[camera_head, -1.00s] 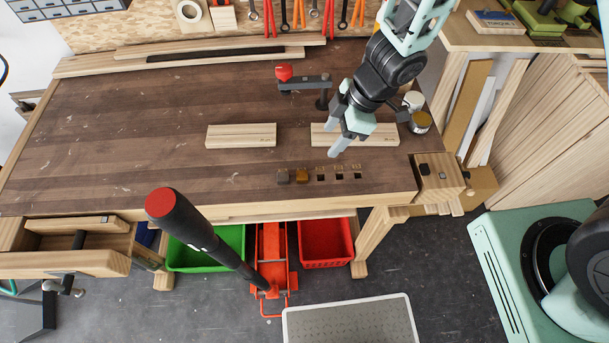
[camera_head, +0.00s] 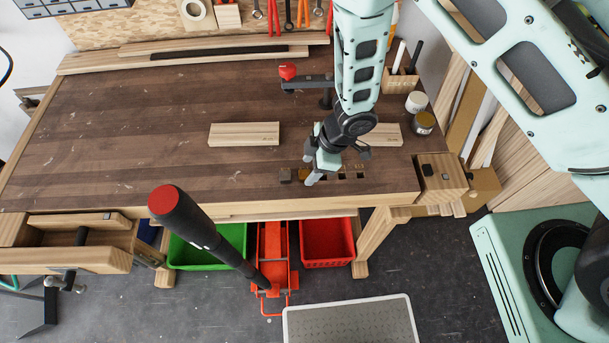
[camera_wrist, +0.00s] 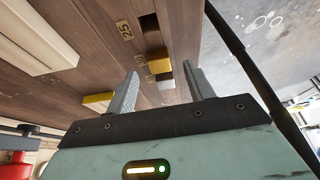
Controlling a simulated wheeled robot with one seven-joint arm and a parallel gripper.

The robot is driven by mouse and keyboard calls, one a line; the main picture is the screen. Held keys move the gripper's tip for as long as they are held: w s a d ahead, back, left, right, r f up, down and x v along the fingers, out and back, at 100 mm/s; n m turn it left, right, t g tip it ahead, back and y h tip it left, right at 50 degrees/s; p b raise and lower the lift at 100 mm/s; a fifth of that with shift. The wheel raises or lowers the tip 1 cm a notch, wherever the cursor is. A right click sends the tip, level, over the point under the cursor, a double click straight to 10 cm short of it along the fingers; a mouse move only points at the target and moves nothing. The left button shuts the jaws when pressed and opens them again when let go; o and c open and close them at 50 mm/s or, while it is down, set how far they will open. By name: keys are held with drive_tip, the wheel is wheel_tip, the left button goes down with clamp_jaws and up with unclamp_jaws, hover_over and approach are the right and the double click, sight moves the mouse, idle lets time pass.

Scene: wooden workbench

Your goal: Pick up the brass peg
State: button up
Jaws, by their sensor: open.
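The brass peg (camera_head: 303,173) is a small square yellow-brown block standing in the row of slots near the bench's front edge, partly hidden by my gripper. It also shows in the wrist view (camera_wrist: 159,66), in line with the gap between the fingertips. My gripper (camera_head: 314,181) points down at the row, just right of the peg in the head view. Its two fingers are apart with nothing held in the wrist view (camera_wrist: 161,72). I cannot tell how high the tips are above the peg.
Empty square holes (camera_head: 343,177) lie to the right. Two pale wooden boards, one on the left (camera_head: 244,134) and one on the right (camera_head: 385,135), lie behind. A red-topped clamp (camera_head: 288,71) stands farther back. The bench's left is clear.

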drive_tip(key=shift+p+x, duration=0.3)
drive_tip(key=shift+x, duration=1.1)
drive_tip(key=c, duration=1.1)
drive_tip(key=shift+r, duration=0.2)
wheel_tip(320, 180, up, 17)
drive_tip(key=p, duration=1.1)
wheel_tip(320, 180, up, 8)
hover_over(307, 174)
drive_tip(key=shift+f, duration=0.15)
drive_tip(key=d+f+b, duration=0.1)
drive_tip(key=f+b, duration=0.3)
drive_tip(key=f, duration=0.1)
drive_tip(key=d+f+b, duration=0.2)
drive_tip(key=f+b, duration=0.2)
drive_tip(key=d+f+b, duration=0.2)
drive_tip(key=f+b, duration=0.2)
drive_tip(key=f, duration=0.1)
drive_tip(key=shift+f, duration=0.3)
